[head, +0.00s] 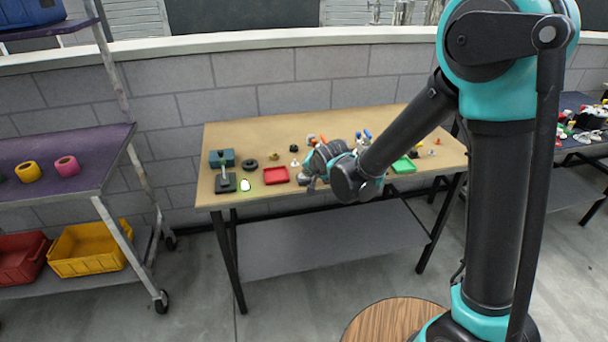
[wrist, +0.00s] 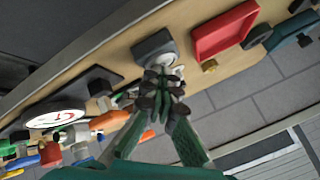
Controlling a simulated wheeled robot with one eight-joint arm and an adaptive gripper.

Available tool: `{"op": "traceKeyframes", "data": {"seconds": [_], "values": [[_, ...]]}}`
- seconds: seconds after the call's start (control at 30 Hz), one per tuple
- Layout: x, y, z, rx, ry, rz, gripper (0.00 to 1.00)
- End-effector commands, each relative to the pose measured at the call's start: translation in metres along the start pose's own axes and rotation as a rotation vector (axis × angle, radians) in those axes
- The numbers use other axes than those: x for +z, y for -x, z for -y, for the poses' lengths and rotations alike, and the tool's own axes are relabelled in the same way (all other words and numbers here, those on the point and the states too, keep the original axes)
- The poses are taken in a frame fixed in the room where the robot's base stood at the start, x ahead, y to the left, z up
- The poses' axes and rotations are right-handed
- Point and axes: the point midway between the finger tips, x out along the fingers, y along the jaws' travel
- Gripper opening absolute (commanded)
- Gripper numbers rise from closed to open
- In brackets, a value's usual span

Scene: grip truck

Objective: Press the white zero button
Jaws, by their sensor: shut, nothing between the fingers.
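A small grey box (wrist: 152,45) sits near the table's front edge in the wrist view. A pale round button (wrist: 168,60) shows on the side of it nearest my fingers and is partly covered by them. I cannot read any mark on it. My gripper (wrist: 161,73) is shut and empty, its fingertips at the button; I cannot tell whether they touch it. A white round dial (wrist: 56,116) with red marks lies to the left in the wrist view.
A red tray (head: 276,168) stands left of my gripper on the wooden table (head: 240,136), with a dark press (head: 224,185) farther left. A green tray (head: 403,165) is to the right. Several small parts lie behind my gripper. Shelving (head: 100,190) stands at far left.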

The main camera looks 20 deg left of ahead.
Motion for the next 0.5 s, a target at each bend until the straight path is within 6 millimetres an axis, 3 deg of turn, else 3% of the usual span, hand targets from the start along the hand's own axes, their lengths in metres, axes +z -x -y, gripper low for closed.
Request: {"op": "traceKeyframes", "data": {"seconds": [0.5], "values": [[-0.0013, 0.0034, 0.0025, 0.003, -0.001, 0.004, 0.0]]}}
